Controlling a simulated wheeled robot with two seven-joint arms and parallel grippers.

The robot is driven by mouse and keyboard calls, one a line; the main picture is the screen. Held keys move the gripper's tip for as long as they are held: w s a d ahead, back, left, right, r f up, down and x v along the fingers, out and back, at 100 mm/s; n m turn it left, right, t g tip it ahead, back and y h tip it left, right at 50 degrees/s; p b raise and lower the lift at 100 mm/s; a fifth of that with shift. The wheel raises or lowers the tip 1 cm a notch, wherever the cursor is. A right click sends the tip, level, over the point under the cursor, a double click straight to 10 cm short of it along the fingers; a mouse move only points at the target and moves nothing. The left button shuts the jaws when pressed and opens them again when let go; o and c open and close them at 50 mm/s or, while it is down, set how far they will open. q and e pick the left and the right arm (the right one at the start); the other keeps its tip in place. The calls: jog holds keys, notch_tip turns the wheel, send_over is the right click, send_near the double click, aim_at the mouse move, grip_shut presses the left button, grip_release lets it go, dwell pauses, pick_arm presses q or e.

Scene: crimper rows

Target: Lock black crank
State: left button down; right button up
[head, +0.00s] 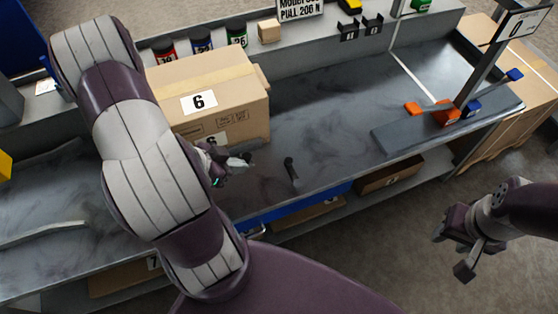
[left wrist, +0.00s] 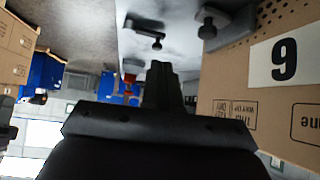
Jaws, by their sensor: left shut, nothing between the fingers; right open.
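A black crank (head: 291,169) stands on the grey bench top near its front edge, to the right of the cardboard box. A dark knobbed part, probably this crank, shows in the left wrist view (left wrist: 156,39). My left gripper (head: 235,160) is in front of the box and left of the crank, apart from it. In the left wrist view its fingers (left wrist: 163,82) are together with nothing between them. My right gripper (head: 462,254) is open and empty over the floor at right. The crank's exact lock position cannot be told.
The cardboard box (head: 225,90) marked 6 stands behind my left gripper. A second dark knobbed part (left wrist: 214,22) is close to it. A grey fixture (head: 420,131) with orange and blue blocks lies at right.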

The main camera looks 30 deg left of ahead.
pick_arm(q)
jog(key=b, duration=0.5)
send_near(285, 162)
jog(key=f, duration=0.4)
jog(key=shift+w+d+f, duration=0.2)
jog(key=shift+d+f, duration=0.05)
jog(key=shift+d, duration=0.05)
jog(key=shift+w+d, duration=0.3)
jog(key=shift+w, duration=0.25)
jog(key=shift+w+d, duration=0.3)
jog(key=shift+w, duration=0.25)
jog(key=shift+w+d+f, duration=0.1)
jog(key=shift+w+d, duration=0.25)
jog(key=shift+w, duration=0.2)
jog(key=shift+w+p, duration=0.1)
jog(key=shift+p, duration=0.3)
jog(key=shift+w+m, duration=0.1)
jog(key=shift+m, duration=0.2)
jog(key=shift+h, duration=0.3)
